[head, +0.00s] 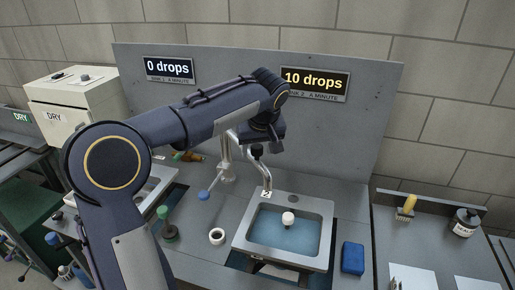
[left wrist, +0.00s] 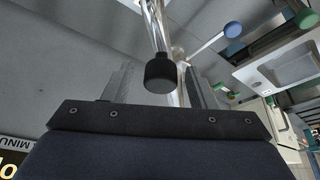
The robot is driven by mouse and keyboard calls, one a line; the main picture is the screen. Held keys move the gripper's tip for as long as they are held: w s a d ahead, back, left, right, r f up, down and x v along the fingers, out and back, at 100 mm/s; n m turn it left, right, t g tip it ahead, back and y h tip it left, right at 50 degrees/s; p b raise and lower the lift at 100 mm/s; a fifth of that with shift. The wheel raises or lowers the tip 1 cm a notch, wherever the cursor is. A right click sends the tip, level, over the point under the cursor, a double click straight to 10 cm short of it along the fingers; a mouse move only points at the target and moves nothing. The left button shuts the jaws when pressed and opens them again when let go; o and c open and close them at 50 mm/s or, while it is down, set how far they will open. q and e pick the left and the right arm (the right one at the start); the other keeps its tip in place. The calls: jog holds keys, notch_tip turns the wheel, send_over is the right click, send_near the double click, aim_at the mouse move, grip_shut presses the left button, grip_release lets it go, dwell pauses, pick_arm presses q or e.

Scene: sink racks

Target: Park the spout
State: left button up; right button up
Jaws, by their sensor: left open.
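The spout (head: 265,178) is a bent silver pipe behind the right-hand sink. Its lower end hangs over that sink's back left edge. A black knob (head: 257,150) tops it, just under my left gripper (head: 260,138). In the left wrist view the black knob (left wrist: 160,75) shows between the two fingers of the open gripper (left wrist: 158,88), with a gap on each side. I cannot tell how deep it sits between them. My left arm hides most of the left-hand sink (head: 158,178). The right-hand sink (head: 320,258) holds blue water and a white-topped thing (head: 288,219). My right gripper is not in view.
A blue-tipped lever (head: 204,195) reaches forward from the tap column (head: 226,165). A dark ring (head: 217,236) and a green-knobbed thing (head: 167,225) stand between the sinks. A blue block (head: 352,258) lies right of the sink. The sign panel (head: 225,70) stands close behind.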

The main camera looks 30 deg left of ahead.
pick_arm(q)
jog(key=shift+a+f, duration=0.1)
jog(key=shift+f, duration=0.2)
grip_shut()
jog(key=shift+w, duration=0.1)
